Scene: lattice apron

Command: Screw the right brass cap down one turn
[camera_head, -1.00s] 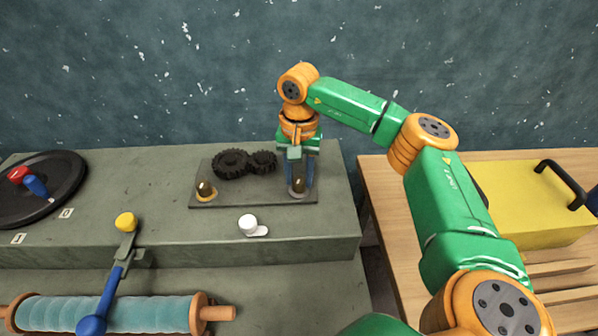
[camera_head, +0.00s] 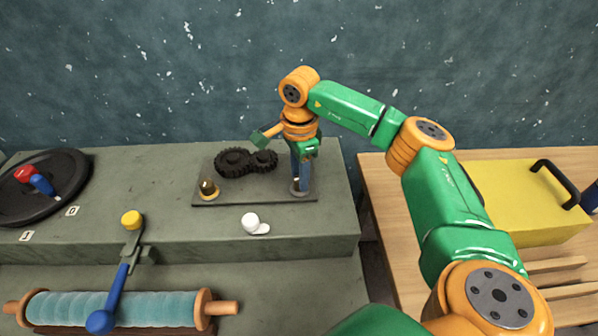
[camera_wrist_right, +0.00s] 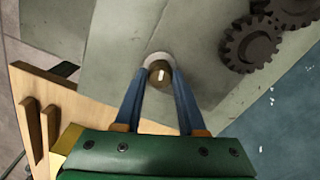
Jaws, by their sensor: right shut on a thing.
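The right brass cap (camera_wrist_right: 159,72) shows between the blue fingertips in the right wrist view, with a pale mark on its top and a pale ring around it. My right gripper (camera_head: 301,187) points down and is shut on this cap, one finger on each side. In the head view the fingers hide most of the cap, at the right end of the dark plate (camera_head: 255,198). The left brass cap (camera_head: 208,187) stands free at the plate's left end. My left gripper is out of view.
Two dark meshed gears (camera_head: 234,162) sit on the plate between the caps. In front are a white knob (camera_head: 251,222) and a yellow-topped lever (camera_head: 131,219). A black dial (camera_head: 62,178) is at far left. A yellow box (camera_head: 525,200) stands on the wooden table at right.

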